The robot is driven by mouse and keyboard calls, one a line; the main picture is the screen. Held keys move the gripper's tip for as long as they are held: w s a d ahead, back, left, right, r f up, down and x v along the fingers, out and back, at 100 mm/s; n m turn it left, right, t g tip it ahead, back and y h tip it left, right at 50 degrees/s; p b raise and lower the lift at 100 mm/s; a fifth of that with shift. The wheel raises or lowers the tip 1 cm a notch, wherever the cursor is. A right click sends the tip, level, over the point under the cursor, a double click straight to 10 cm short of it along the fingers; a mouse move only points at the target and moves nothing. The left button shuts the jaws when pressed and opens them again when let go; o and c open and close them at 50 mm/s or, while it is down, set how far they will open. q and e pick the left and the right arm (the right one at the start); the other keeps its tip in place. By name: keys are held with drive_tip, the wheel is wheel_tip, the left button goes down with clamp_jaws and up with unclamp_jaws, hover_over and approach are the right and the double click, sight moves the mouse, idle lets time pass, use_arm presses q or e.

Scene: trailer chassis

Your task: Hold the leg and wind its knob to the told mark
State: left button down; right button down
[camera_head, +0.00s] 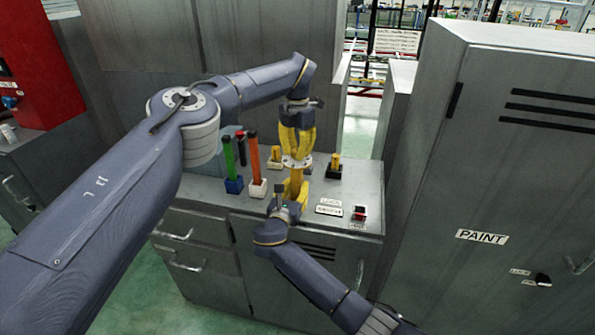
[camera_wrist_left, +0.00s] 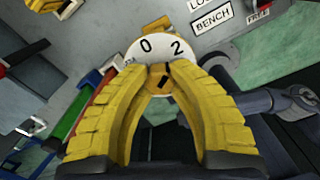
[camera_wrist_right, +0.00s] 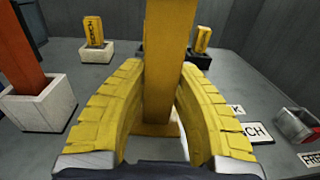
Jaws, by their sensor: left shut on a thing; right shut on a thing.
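The yellow leg (camera_wrist_right: 165,60) stands upright on the bench top, and it also shows in the head view (camera_head: 296,186). My right gripper (camera_wrist_right: 163,82) is shut around the leg's shaft from the front. A white dial (camera_wrist_left: 143,48) tops the leg, with the marks 0 and 2 showing; the other marks are hidden by my fingers. My left gripper (camera_head: 297,153) comes down from above and is shut on the knob (camera_wrist_left: 160,80) in the dial's middle. The knob bears a short black mark. I cannot tell which number it points to.
A green bar (camera_head: 229,160) in a blue block and an orange bar (camera_head: 254,155) in a white block stand left of the leg. Yellow blocks in holders (camera_head: 334,165) stand behind. A small red-topped box (camera_head: 360,212) and labels lie front right. A PAINT cabinet (camera_head: 480,190) stands right.

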use_arm(q)
drive_tip(key=c, duration=1.7)
unclamp_jaws()
drive_tip(key=shift+f+m, duration=0.15)
drive_tip(key=shift+m, duration=0.15)
drive_tip(key=o, duration=0.6)
drive_tip(key=shift+r, duration=3.6)
use_arm(e)
drive_tip(key=c, duration=0.8)
unclamp_jaws()
drive_tip(key=shift+o, duration=0.2)
